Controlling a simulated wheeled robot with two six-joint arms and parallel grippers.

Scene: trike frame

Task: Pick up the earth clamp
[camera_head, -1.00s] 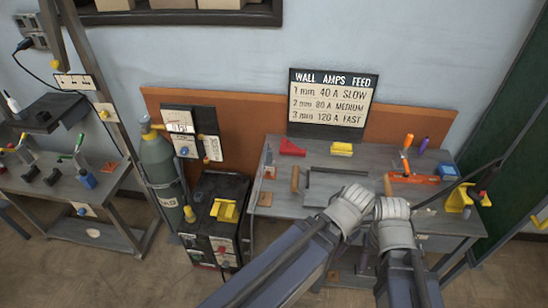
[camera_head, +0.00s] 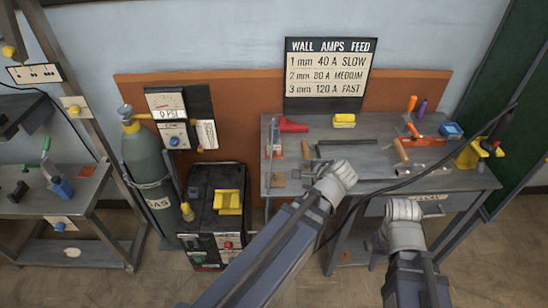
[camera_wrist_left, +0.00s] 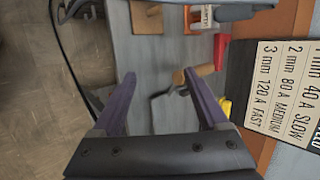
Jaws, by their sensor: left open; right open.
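A yellow clamp-like thing (camera_head: 468,154) stands at the right end of the workbench in the head view; it is probably the earth clamp, but I cannot be sure. My left gripper (camera_wrist_left: 158,76) is open and empty in the left wrist view, with purple fingers spread over the bench. A wooden-handled tool (camera_wrist_left: 190,82) lies beyond and partly behind its right finger. My right gripper (camera_head: 379,252) is open in front of the bench, fingers low, well left of the yellow thing.
A welding machine (camera_head: 212,222) and a gas cylinder (camera_head: 147,165) stand left. Floor in front is open.

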